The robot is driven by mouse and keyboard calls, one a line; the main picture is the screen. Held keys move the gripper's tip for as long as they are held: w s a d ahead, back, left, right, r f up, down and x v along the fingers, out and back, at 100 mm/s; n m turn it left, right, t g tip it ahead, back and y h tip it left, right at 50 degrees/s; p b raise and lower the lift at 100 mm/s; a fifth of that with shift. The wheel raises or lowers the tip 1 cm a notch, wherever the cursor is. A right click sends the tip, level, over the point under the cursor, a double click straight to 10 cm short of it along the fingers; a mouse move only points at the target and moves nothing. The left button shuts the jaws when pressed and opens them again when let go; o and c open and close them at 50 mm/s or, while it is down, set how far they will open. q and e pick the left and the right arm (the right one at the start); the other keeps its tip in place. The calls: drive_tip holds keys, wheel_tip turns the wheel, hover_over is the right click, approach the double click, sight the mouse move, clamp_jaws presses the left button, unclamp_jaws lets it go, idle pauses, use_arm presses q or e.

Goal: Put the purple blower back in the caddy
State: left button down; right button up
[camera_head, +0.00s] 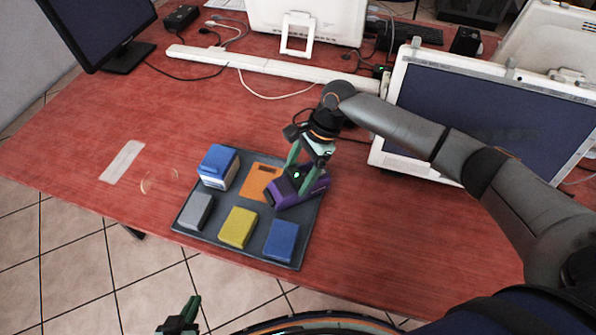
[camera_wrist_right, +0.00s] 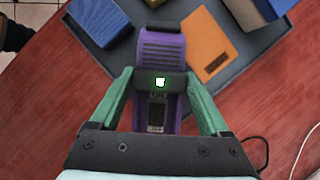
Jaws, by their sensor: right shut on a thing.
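The purple blower (camera_head: 301,196), with a dark ribbed end, is at the right back part of the dark grey caddy (camera_head: 217,232), a flat tray. My right gripper (camera_head: 303,178) is shut on the blower from above. In the right wrist view the blower (camera_wrist_right: 161,45) lies between the green fingers of my right gripper (camera_wrist_right: 160,88). It overlaps the tray's edge there; I cannot tell whether it rests on the tray or hangs above it. My left gripper (camera_head: 180,320) is low at the bottom edge of the head view, away from the tray, partly cut off.
The tray also holds a blue-and-white box (camera_head: 218,168), an orange flat piece (camera_head: 260,181), and grey (camera_head: 197,211), yellow (camera_head: 238,228) and blue (camera_head: 281,240) blocks. Cables lie behind.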

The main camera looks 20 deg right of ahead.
drive_tip(key=o, duration=1.3)
drive_tip(key=shift+f, duration=0.1)
drive_tip(key=s+v, duration=0.1)
drive_tip(key=v, duration=1.1)
drive_tip(key=shift+w+r+p, duration=0.35)
drive_tip(key=shift+w, duration=0.1)
